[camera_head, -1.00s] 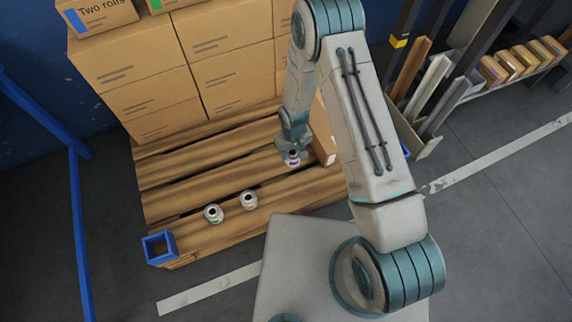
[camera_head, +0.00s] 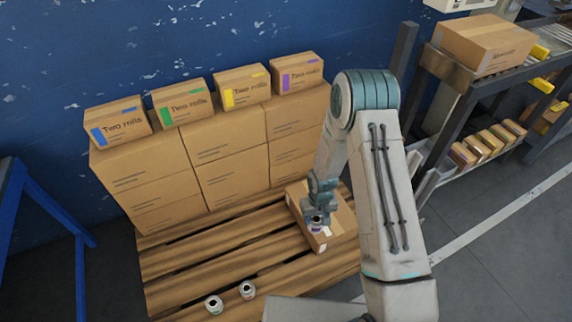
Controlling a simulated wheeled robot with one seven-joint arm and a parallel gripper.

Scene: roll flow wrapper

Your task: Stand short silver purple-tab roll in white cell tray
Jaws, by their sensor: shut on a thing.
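My gripper (camera_head: 318,216) is shut on a short silver roll (camera_head: 317,224) and holds it upright, in front of or over a low brown carton on the pallet; the gap between them is hard to tell. The fingers hide part of the roll. A purple tint shows on its side. Two other short silver rolls stand at the pallet's front edge, one on the left (camera_head: 214,304) and one on the right (camera_head: 247,290). No white cell tray shows in this view.
The wooden pallet (camera_head: 190,262) carries stacked brown cartons (camera_head: 225,165) at its back, with several smaller "Two rolls" boxes (camera_head: 240,88) on top. The low carton (camera_head: 343,222) lies behind my gripper. A shelf rack (camera_head: 430,155) stands right. The pallet's front left is bare.

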